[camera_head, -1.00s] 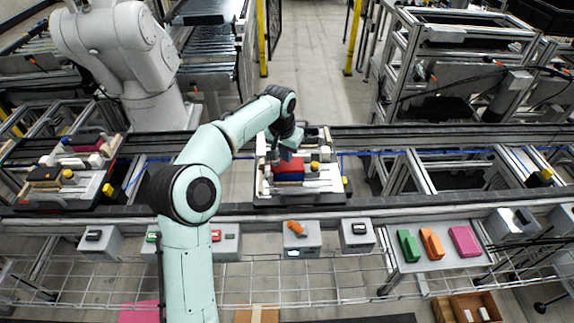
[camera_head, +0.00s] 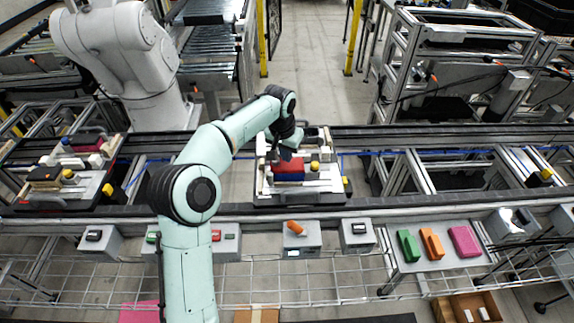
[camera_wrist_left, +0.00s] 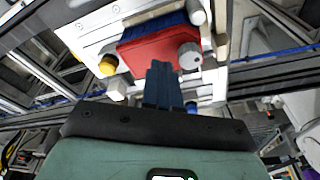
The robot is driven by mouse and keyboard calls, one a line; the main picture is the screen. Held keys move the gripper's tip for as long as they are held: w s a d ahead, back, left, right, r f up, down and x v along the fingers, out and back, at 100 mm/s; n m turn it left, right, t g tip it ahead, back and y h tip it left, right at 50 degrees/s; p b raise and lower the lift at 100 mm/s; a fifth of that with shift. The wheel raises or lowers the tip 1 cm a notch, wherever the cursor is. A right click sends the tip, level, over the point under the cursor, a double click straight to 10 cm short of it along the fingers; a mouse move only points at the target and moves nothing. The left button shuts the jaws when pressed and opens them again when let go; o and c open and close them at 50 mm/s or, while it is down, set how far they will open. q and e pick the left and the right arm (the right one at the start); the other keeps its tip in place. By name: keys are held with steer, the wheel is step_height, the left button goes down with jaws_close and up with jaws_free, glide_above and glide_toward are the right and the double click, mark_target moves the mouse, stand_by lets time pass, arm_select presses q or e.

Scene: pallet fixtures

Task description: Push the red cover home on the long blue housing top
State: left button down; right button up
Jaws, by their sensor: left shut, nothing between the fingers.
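The red cover (camera_head: 289,165) lies on the long blue housing (camera_head: 288,178), on the pallet fixture in the middle of the conveyor. In the left wrist view the cover (camera_wrist_left: 155,51) shows as a broad red face, with a strip of the blue housing (camera_wrist_left: 155,27) beyond it. My left gripper (camera_head: 287,155) is shut and empty, close to the cover. In the left wrist view its dark blue fingers (camera_wrist_left: 158,66) overlap the cover's near edge. I cannot tell whether they touch it, or whether the cover sits flush. My right gripper is out of view.
The pallet (camera_head: 262,197) carries light clamps and a yellow knob (camera_head: 314,166) close to the housing. Another loaded pallet (camera_head: 45,204) stands at the left. Grey stands with small parts and a tray (camera_head: 408,264) with coloured blocks line the front.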

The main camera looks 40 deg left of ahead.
mark_target(286, 164)
arm_select(q)
steer(key=shift+f, duration=0.15)
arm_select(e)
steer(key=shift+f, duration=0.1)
arm_select(q)
steer(key=shift+f+b, duration=0.3)
steer(key=shift+f, duration=0.3)
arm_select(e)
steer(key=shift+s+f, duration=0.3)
arm_select(q)
steer(key=shift+f, duration=0.15)
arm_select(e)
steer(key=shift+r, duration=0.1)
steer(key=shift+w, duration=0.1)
arm_select(q)
steer(key=shift+r+p, duration=0.8)
steer(key=shift+r, duration=0.65)
step_height(286, 164, up, 4)
steer(key=shift+r+p, duration=0.15)
steer(key=shift+p, duration=0.95)
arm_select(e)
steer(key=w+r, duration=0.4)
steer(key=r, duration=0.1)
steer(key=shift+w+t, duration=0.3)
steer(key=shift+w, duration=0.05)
arm_select(q)
steer(key=shift+s, duration=0.1)
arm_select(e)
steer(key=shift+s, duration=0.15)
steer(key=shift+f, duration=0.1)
